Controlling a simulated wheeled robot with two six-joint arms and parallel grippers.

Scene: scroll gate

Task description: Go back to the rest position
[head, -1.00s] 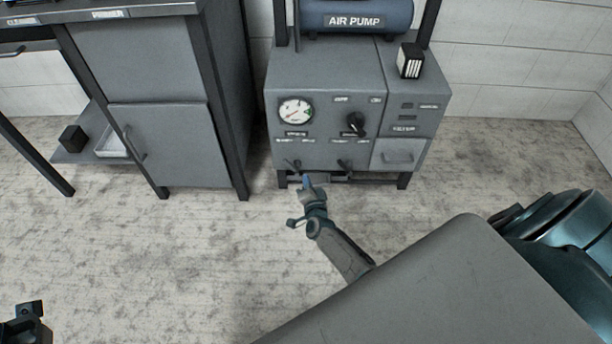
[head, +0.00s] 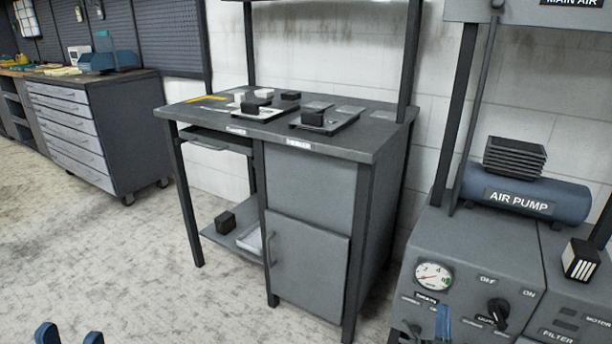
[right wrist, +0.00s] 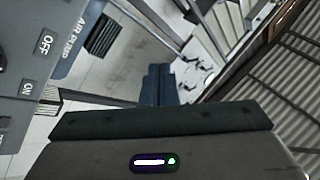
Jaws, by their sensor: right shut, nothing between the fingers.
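My left gripper (head: 70,338) shows only as two blue fingertips at the bottom left edge of the head view. They stand apart with nothing seen between them, so it is open, above the floor. My right gripper (head: 442,322) shows at the bottom right of the head view, in front of the air pump cabinet (head: 470,250). Its fingers show together and empty in the right wrist view (right wrist: 158,84). The rest of both arms is out of the head view.
The cabinet carries a gauge (head: 433,277), a black knob (head: 498,309) and a blue air pump (head: 525,196). A grey workbench (head: 390,128) with small black blocks stands left of it. A drawer cabinet (head: 70,135) is further left. The floor (head: 120,270) in front is clear.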

